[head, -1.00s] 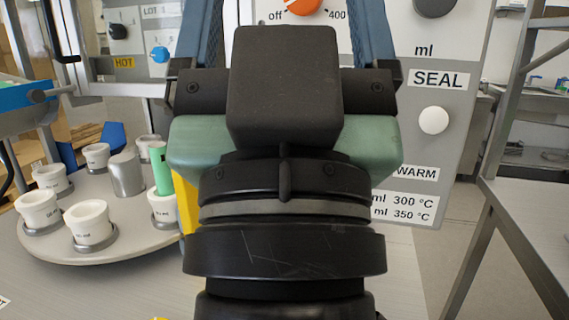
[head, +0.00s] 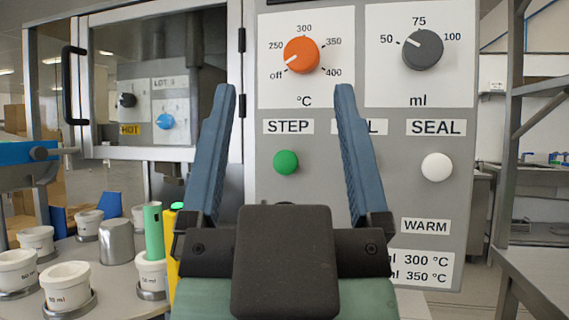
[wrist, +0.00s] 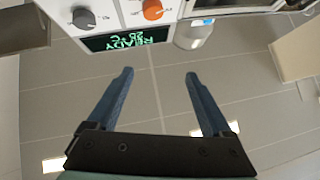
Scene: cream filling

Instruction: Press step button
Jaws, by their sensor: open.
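The green step button (head: 286,162) sits on the grey control panel (head: 310,190), under the label STEP (head: 288,127). It shows between the two blue fingers of my gripper (head: 283,92) in the head view, nearer the left finger. My gripper is open and empty in front of the panel, and the fingers point up in that view. In the wrist view my gripper (wrist: 160,72) is also open, with a lit READY display (wrist: 127,38) and knobs beyond its fingertips. The green button cannot be made out in the wrist view.
A white button (head: 437,167) sits under SEAL; another label is partly hidden by my right finger. An orange knob (head: 301,55) and a grey knob (head: 423,49) are above. A round table (head: 110,270) with white cups is at left. A metal table (head: 545,275) is at right.

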